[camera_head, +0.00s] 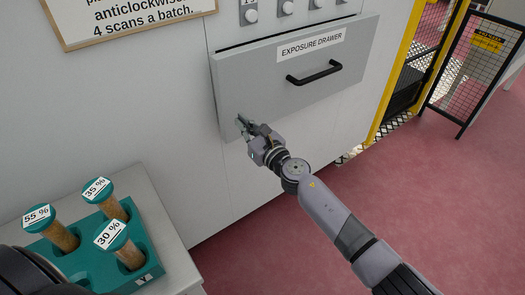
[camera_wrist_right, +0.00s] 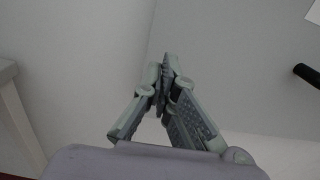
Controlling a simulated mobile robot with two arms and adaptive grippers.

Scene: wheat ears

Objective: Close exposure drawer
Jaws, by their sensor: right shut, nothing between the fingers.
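The grey exposure drawer (camera_head: 255,85) is in the cabinet front, with its name on a white label (camera_head: 311,46) and a black bar handle (camera_head: 314,73). A dark gap shows along its top edge, and its front stands slightly proud of the cabinet. My right gripper (camera_head: 241,121) is shut and empty at the drawer front's lower left corner, well left of the handle. I cannot tell whether its tips touch the front. In the right wrist view the closed fingers (camera_wrist_right: 167,62) point at the grey panel, and the handle end (camera_wrist_right: 306,75) shows at right. My left gripper is out of view.
A teal rack (camera_head: 85,262) with labelled jars, 55 %, 35 % and 30 %, stands on a grey stand (camera_head: 165,215) at lower left. Knobs (camera_head: 251,16) sit above the drawer. A yellow frame (camera_head: 395,75) and mesh gate (camera_head: 478,65) stand at right. The red floor is clear.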

